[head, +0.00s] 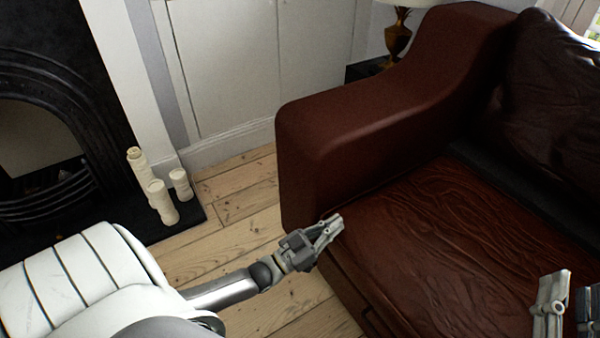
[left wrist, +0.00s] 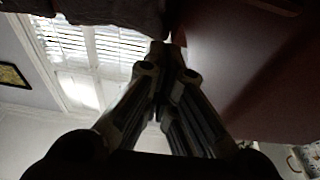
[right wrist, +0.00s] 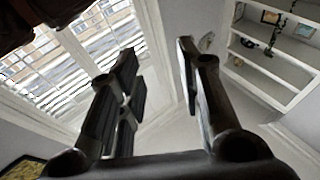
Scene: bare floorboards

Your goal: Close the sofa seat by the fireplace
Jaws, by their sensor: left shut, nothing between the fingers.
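The brown leather sofa (head: 375,115) fills the right of the head view. Its seat (head: 430,240) has a wrinkled top, and a dark strip shows between its rear edge and the back cushion. My left gripper (head: 335,222) is shut and empty, by the front corner of the seat beside the sofa's arm; I cannot tell whether it touches. A reddish-brown sofa surface (left wrist: 265,75) is close at the right in the left wrist view. My right gripper (head: 568,300) is at the lower right edge over the seat, partly cut off. The right wrist view shows its fingers apart and empty.
The black fireplace (head: 45,110) is at the left, with several cream candles (head: 160,190) on its hearth. Bare floorboards (head: 235,200) lie between hearth and sofa. A lamp (head: 398,35) stands behind the sofa's arm. White shelves (right wrist: 270,65) show in the right wrist view.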

